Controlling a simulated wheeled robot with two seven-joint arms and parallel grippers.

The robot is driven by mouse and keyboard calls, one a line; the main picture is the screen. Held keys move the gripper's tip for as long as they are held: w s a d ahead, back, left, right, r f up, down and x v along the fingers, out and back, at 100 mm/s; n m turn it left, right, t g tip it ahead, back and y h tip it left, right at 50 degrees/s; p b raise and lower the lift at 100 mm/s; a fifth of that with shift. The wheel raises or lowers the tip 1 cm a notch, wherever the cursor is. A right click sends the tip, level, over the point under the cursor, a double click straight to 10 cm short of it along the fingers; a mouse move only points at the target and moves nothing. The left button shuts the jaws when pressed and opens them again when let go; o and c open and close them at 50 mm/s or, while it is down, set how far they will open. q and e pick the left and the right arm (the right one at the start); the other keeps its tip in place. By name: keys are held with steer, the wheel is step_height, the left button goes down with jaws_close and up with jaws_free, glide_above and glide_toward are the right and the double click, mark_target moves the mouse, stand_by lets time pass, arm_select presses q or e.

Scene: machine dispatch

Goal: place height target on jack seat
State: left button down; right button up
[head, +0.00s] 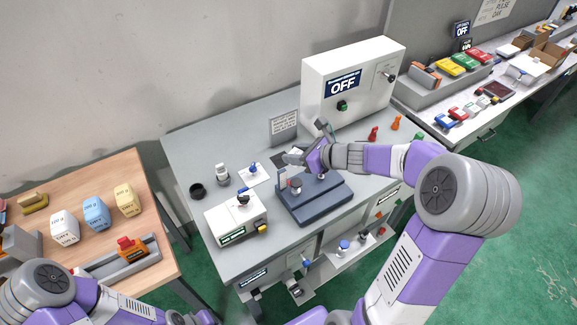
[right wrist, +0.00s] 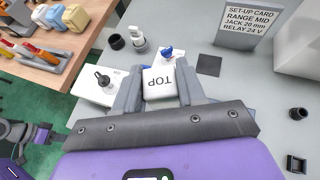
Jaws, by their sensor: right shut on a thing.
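My right gripper (head: 292,158) is shut on the height target, a white block marked TOP (right wrist: 160,82). In the right wrist view its fingers (right wrist: 160,92) press on the block's two sides. In the head view the gripper is over the back of the dark blue jack fixture (head: 318,208) on the grey bench, and the block is too small to make out there. The jack seat cannot be told apart; the gap between block and fixture is unclear. My left arm shows at the lower left of the head view, with its gripper out of sight.
A white box with a black knob (head: 236,218) stands left of the fixture. Behind are a set-up card (head: 284,127) reading JACK 20 mm and a white cabinet (head: 345,80) reading OFF. Red and orange pieces (head: 373,134) stand to the right. A wooden table (head: 95,183) is at left.

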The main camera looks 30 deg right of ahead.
steer(key=shift+w+d+f, duration=0.1)
steer(key=shift+w+d, duration=0.1)
steer(key=b, duration=0.3)
glide_above(296, 182)
step_height(296, 182, down, 5)
steer(key=shift+d+f, duration=0.1)
steer(key=shift+f+b, duration=0.4)
steer(key=shift+f, duration=1.5)
steer(key=shift+f, duration=0.2)
steer(key=o, duration=1.1)
steer(key=shift+r, duration=0.1)
steer(key=shift+r, duration=0.1)
